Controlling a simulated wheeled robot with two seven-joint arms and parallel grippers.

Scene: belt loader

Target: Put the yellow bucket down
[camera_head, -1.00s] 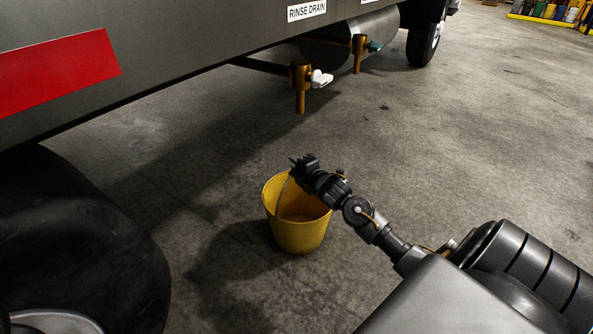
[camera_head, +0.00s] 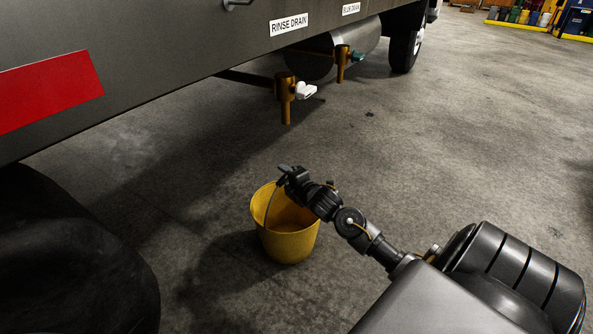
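The yellow bucket (camera_head: 288,243) is upright in the middle of the camera_head view, below and in front of the rinse drain. It looks empty inside as far as I can see. My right gripper (camera_head: 287,176) is at the top of its thin wire handle, above the bucket's rim, and appears shut on the handle. The fingertips are small and dark, so the grip itself is hard to see. I cannot tell whether the bucket's base touches the floor. My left gripper is not in view.
A grey vehicle body with a "RINSE DRAIN" label (camera_head: 289,24) overhangs at the top left. A brass drain valve (camera_head: 285,98) with a white handle hangs below it. A large black tyre (camera_head: 70,255) stands at the left. Concrete floor (camera_head: 460,130) is clear to the right.

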